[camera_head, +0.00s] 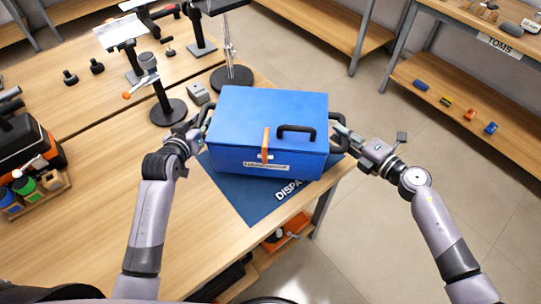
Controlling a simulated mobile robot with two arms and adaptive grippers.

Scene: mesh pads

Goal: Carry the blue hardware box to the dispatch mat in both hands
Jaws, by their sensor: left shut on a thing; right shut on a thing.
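The blue hardware box (240,127) is upright with its lid closed, a black handle on its lid and an orange latch strap on its front. It is over the dark blue dispatch mat (247,201) at the table's right corner; I cannot tell whether it touches the mat. The mat's lettering is partly covered by the box. My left gripper (205,122) is shut on the black handle at the box's left side. My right gripper (342,128) is shut on the black handle at its right side. The fingertips are small and partly hidden by the handles.
The wooden table (100,200) has bare room at left front. Stands with round black bases, one (168,112) close to my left gripper, and a small grey device (199,93) are behind the box. An orange-black case (22,150) is far left. A shelf (470,110) stands right.

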